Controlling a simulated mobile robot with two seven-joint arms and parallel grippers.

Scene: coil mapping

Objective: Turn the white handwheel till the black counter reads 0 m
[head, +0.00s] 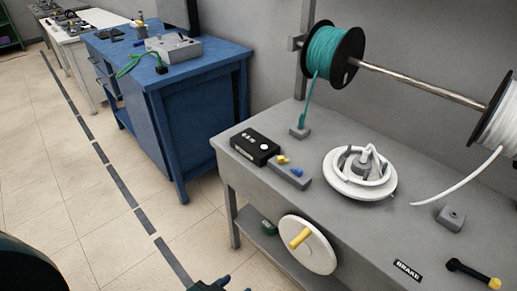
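The white handwheel (313,255) is mounted upright on the front of the grey bench. Its yellow crank knob (299,238) points out at the wheel's upper left. The black counter (255,147) lies on the bench top at the left; it has small white marks and a round white spot, too small to read as a number. A dark gripper part (213,285), apparently my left gripper, shows at the bottom edge, left of and below the handwheel and apart from it. Most of it is cut off, so its opening is unclear. My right gripper is not in view.
A teal spool (331,55) and a white spool (501,118) sit on a rod above the bench. A white coil former (360,172) stands on the bench top. A brake label (408,271) and black lever (472,273) lie at right. Tiled floor is clear left.

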